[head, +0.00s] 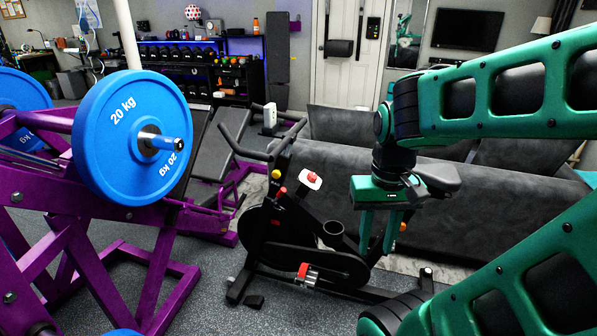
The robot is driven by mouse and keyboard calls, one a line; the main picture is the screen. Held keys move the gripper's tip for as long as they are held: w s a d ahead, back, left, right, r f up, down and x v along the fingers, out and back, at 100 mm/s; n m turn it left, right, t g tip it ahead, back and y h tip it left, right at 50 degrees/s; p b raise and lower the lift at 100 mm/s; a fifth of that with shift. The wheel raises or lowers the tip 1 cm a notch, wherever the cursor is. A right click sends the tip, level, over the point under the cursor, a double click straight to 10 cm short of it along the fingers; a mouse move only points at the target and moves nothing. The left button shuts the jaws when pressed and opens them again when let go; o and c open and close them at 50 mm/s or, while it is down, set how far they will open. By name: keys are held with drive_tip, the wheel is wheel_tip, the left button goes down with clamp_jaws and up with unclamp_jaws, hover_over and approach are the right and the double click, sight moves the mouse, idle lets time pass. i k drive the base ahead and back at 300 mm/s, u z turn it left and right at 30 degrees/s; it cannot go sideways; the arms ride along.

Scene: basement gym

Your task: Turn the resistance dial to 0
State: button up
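A black exercise bike (262,238) stands in the middle of the head view. A round red knob (313,176) on a white plate sits on its frame; it looks like the resistance dial, but its markings are too small to read. A smaller yellow knob (276,174) is to its left. My green gripper (377,248) points down, to the right of the red knob in the picture and apart from it. Its two fingers are spread with nothing visible between them. They overlap the rear part of the bike in the picture; whether they touch it is unclear.
A purple weight machine with a blue 20 kg plate (95,125) fills the left. A grey sofa (460,215) stands behind the bike. The bike's saddle (438,177) is partly behind my gripper. Some grey floor (205,290) is free between machine and bike.

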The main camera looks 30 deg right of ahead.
sight(312, 177)
drive_tip(key=i, duration=1.3)
drive_tip(key=z, duration=0.05)
